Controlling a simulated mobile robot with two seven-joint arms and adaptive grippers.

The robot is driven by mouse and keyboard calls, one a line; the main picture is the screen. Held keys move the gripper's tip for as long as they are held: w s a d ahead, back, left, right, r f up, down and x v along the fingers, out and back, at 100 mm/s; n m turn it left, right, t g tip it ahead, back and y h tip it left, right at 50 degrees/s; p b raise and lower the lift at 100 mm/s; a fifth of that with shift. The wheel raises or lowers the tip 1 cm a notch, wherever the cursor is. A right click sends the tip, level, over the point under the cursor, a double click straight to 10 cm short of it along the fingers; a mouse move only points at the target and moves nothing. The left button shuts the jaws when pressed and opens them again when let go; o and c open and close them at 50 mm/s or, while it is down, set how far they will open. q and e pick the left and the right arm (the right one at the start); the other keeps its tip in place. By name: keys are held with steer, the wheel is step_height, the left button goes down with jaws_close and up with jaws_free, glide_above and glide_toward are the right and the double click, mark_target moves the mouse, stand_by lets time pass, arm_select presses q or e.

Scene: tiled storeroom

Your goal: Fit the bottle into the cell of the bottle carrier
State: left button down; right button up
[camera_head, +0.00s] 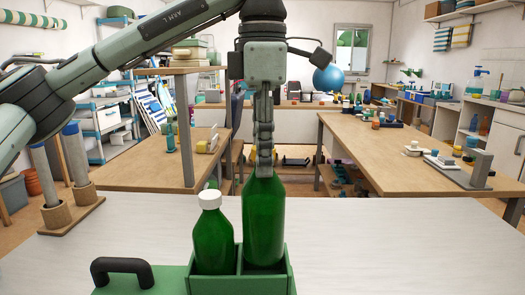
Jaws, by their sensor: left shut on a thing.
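My left gripper (264,160) points straight down and is shut on the top of a green bottle (263,225). The bottle is upright, and its lower end is inside the right cell of the green bottle carrier (291,275). The gripper hides the bottle's neck, and the carrier's front wall hides its base. A second green bottle (214,240) with a white cap stands in the cell to the left. The carrier sits at the near edge of the picture, with a black handle (122,268) on its left. My right gripper is not in view.
The pale tabletop (400,245) is clear to the right of the carrier. At the left stands a wooden base with grey upright cylinders (76,155). Wooden tables (390,165) with small items stand behind, and shelves line the walls.

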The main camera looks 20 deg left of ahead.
mark_target(262, 197)
arm_select(q)
steer(key=shift+f+b, duration=2.45)
steer(key=shift+f, duration=1.25)
steer(key=c, duration=1.1)
jaws_free()
step_height(262, 197, up, 12)
steer(key=shift+r, duration=0.1)
